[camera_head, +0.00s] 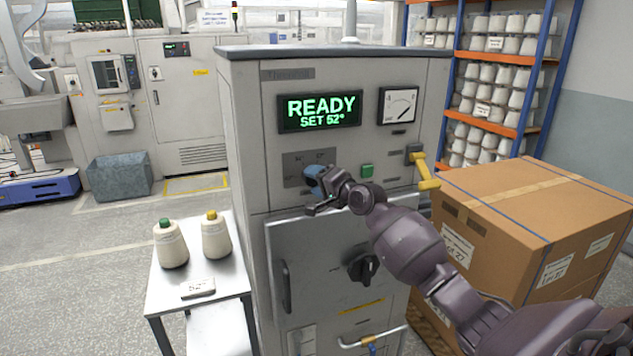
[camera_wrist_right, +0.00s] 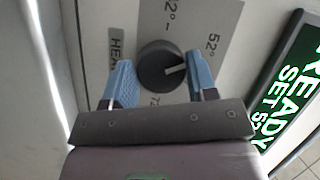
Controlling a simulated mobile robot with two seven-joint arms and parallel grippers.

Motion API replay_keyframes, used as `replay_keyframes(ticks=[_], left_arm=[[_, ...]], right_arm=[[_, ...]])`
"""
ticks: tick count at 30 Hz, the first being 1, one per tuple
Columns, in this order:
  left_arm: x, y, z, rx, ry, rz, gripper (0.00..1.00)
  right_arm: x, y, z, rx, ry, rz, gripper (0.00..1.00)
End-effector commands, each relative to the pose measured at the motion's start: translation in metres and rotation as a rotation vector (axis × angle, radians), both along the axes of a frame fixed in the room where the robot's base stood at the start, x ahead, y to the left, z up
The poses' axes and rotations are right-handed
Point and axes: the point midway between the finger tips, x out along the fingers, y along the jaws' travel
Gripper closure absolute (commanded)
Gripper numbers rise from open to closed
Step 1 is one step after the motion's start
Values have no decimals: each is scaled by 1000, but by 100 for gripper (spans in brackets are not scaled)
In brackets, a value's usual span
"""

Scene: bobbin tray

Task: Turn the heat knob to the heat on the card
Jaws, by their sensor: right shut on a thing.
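The grey cabinet's heat knob (camera_wrist_right: 158,72) is round and dark, with a pale pointer line toward the right in the right wrist view, roughly on the side of the 52° mark (camera_wrist_right: 212,45). My right gripper (camera_wrist_right: 161,72) has its blue fingers on both sides of the knob and is shut on it. In the head view the right gripper (camera_head: 318,180) hides the knob. The card (camera_head: 198,288) on the small table seems to read 52°. The display (camera_head: 320,111) reads READY, SET 52°. My left gripper is not in view.
The small table (camera_head: 165,297) also holds two thread cones, one green-tipped (camera_head: 171,248) and one yellow-tipped (camera_head: 215,240). A green button (camera_head: 367,170) and a yellow-handled lever (camera_head: 427,172) sit right of my gripper. A large carton (camera_head: 540,215) stands at the right.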

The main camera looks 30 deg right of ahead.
Motion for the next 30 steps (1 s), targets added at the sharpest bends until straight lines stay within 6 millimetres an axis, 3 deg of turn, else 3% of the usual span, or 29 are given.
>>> replay_keyframes(ticks=[11, 12, 16, 25, 30], left_arm=[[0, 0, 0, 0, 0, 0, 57], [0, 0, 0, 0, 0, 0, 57], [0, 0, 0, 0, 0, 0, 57], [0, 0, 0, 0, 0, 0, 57], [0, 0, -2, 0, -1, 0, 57]], right_arm=[[0, 0, 2, -3, -5, 1, 71], [0, 0, 2, -3, -5, 1, 42], [0, 0, 2, -3, -2, 1, 23], [-1, 0, 1, -2, -1, 0, 23], [-14, -2, 0, -2, 0, 1, 23]])
